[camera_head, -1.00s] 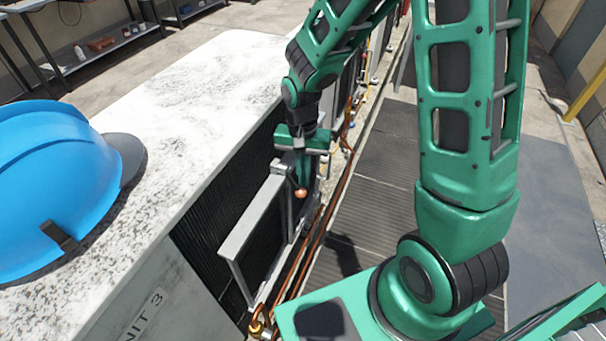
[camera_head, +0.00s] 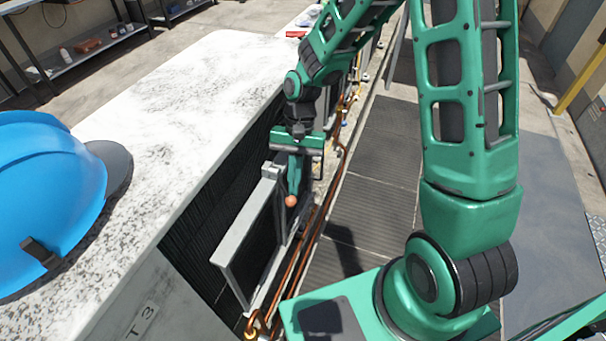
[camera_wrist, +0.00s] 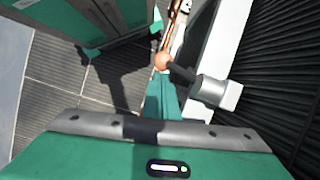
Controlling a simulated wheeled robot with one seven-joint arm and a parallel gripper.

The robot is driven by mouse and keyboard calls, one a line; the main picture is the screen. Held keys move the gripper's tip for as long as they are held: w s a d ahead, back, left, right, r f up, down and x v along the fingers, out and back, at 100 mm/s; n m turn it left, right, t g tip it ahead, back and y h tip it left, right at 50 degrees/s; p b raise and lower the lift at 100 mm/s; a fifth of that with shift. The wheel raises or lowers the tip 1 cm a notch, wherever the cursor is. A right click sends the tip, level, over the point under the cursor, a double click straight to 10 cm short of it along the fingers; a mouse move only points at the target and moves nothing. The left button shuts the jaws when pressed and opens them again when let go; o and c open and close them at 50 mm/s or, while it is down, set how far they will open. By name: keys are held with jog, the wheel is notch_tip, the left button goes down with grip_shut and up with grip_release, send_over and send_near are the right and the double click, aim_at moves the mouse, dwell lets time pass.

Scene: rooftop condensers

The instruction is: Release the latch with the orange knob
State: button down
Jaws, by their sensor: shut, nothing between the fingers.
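The orange knob (camera_head: 291,201) is a small ball beside the upright grey frame on the side of the condenser unit. In the wrist view the knob (camera_wrist: 163,60) sits on the end of a dark rod that runs to a grey cylindrical pivot (camera_wrist: 210,90). My gripper (camera_head: 293,188) points down at the knob, with its green fingers closed and empty. In the wrist view the fingertips (camera_wrist: 163,80) end right by the knob; whether they touch it I cannot tell. The rest of the latch is mostly hidden by the gripper in the head view.
The grey frame (camera_head: 240,240) stands against the dark fins of the condenser unit (camera_head: 170,120), which has a speckled white top. A blue hard hat (camera_head: 40,200) lies on it. Copper pipes (camera_head: 307,250) run alongside the frame. Grey walkway mats (camera_head: 375,190) lie clear to the right.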

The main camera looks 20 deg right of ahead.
jog(key=s+a+g+y, duration=0.1)
jog(key=g+y, duration=0.1)
jog(key=s+a+g+y, duration=0.1)
jog(key=g+y, duration=0.1)
jog(key=g, duration=0.1)
jog(key=s+g+y, duration=0.1)
jog(key=g+y, duration=0.1)
jog(key=shift+s+a+r+g+y, duration=0.1)
jog(key=shift+a+r+g+y, duration=0.1)
jog(key=shift+a+g+y, duration=0.15)
jog(key=shift+s+a+r, duration=0.45)
jog(key=shift+s+r, duration=0.05)
jog(key=shift+r, duration=0.05)
jog(key=shift+s+a+r, duration=0.1)
jog(key=shift+r, duration=0.05)
dwell(0.5)
dwell(0.5)
send_near(288, 198)
jog(key=s+a+r, duration=0.1)
jog(key=s+a, duration=0.1)
jog(key=s, duration=0.1)
jog(key=shift+a+r, duration=0.3)
jog(key=shift+r, duration=0.1)
